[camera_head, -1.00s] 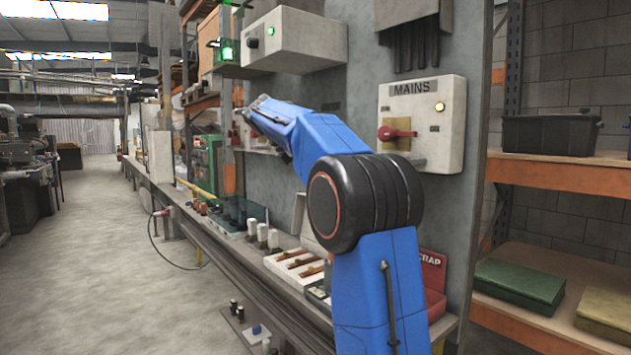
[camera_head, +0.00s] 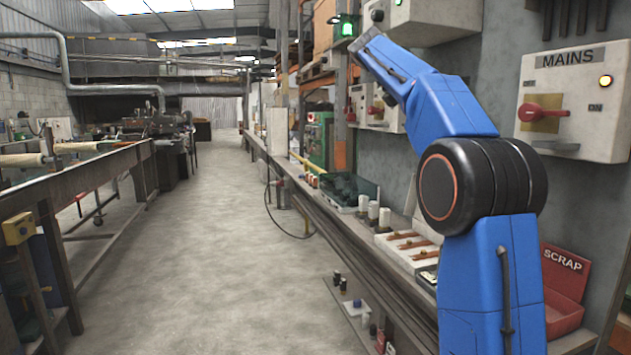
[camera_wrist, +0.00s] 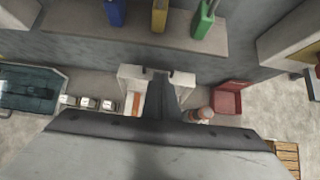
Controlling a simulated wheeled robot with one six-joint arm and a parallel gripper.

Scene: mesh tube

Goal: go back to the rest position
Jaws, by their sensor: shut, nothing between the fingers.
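My blue arm rises at the right of the head view, its upper link leaning up and left. In the wrist view my gripper (camera_wrist: 162,85) shows as a dark grey body narrowing to a thin tip. It is shut with nothing held, and it seems to hang above the bench, touching nothing that I can make out.
The MAINS box (camera_head: 572,100) is on the wall at right.

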